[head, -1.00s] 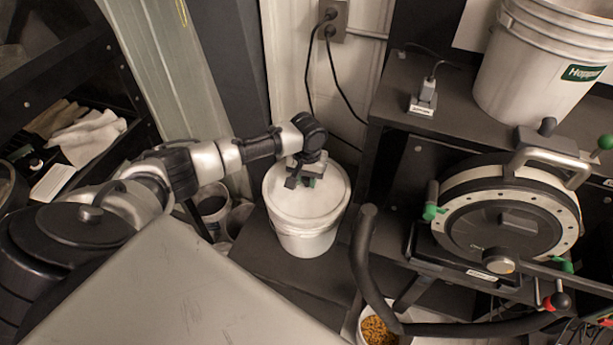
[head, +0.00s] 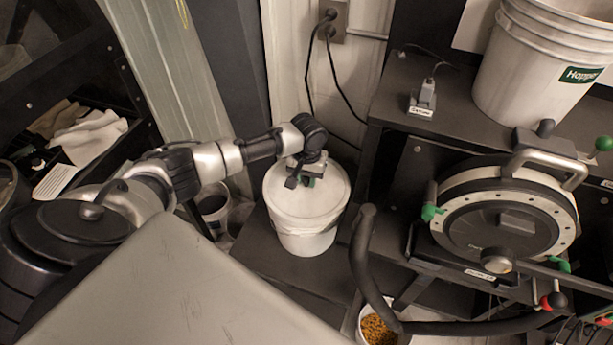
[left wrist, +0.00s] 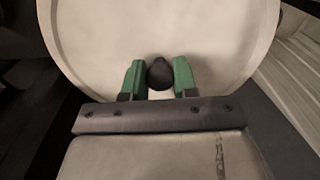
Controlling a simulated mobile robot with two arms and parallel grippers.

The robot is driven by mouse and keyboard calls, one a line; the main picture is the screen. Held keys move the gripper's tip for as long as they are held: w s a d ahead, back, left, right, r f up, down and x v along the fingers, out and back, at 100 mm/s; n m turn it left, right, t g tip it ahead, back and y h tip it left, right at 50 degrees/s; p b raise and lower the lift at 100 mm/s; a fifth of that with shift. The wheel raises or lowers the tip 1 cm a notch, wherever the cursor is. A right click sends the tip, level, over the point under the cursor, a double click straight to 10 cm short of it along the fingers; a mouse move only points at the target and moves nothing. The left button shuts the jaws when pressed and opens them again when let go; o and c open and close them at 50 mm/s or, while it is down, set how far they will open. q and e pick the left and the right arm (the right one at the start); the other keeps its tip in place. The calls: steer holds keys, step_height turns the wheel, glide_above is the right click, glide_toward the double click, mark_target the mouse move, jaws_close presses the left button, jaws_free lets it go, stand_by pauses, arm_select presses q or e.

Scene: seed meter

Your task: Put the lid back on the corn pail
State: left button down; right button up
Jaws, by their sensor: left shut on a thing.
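The white pail (head: 306,242) stands on a dark low platform, with its round white lid (head: 322,204) over its top. The lid looks level and seated on the rim, though I cannot tell if it is pressed down all round. My left gripper (head: 308,181) is above the lid's middle, shut on the lid's dark knob. In the left wrist view the green-padded fingers (left wrist: 159,78) flank the dark round knob (left wrist: 160,73), and the white lid (left wrist: 220,45) fills the background. My right gripper is not in view.
A round seed meter with handles (head: 505,220) stands at right, with a black curved bar in front of it. A white Hopper bucket (head: 530,75) sits on the shelf above. A small container of corn (head: 378,330) is low in front. Shelving with cloths (head: 88,137) is at left.

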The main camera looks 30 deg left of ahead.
arm_select(q)
steer(key=shift+c, duration=1.5)
jaws_free()
steer(key=shift+r, duration=0.1)
steer(key=shift+r+p, duration=3.4)
steer(key=shift+p, duration=0.65)
jaws_close()
